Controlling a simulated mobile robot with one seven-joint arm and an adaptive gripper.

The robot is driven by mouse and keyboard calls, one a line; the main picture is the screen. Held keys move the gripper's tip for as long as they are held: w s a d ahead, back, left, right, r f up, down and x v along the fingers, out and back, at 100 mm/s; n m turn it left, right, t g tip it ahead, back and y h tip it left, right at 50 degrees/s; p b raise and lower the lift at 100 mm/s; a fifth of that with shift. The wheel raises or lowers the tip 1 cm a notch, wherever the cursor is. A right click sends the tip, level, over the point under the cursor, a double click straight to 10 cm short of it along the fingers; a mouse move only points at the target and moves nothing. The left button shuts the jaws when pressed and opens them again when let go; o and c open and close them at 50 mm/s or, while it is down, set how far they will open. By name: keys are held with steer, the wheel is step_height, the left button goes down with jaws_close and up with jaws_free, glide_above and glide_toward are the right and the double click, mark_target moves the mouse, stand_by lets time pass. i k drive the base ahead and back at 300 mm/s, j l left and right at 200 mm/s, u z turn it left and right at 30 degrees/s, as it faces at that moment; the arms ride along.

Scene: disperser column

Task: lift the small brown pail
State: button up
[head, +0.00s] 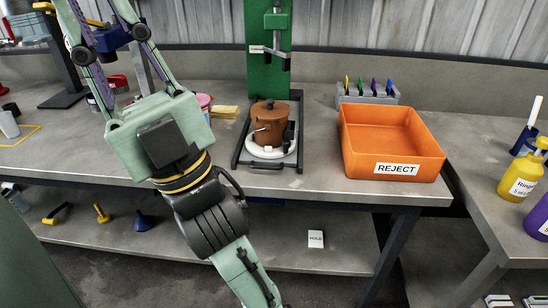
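The small brown pail (268,124) stands upright on a round white plate (280,155) at the foot of a green column (268,72). It seems to have a lid, and a thin pale handle shows on its left side. A dark part covers some of its right side. My gripper (98,18) is to the left of the pail and apart from it, pointing up the picture. Its two fingers are spread, with their tips cut off by the top edge. I see nothing held between the visible parts of the fingers.
A dark base frame (239,158) surrounds the plate. The column's head (277,22) hangs above the pail. An orange REJECT bin (392,143) stands to the right, with a grey rack (368,98) behind it. A yellow bottle (520,176) is at the far right. Bench is clear between plate and bin.

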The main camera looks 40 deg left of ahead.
mark_target(272, 134)
steer(key=k+j+z, duration=0.2)
steer(key=j, duration=0.2)
steer(key=j+z, duration=0.2)
steer(key=j, duration=0.25)
steer(key=k+j+z, duration=0.2)
steer(key=j, duration=0.15)
steer(key=i+j, duration=0.05)
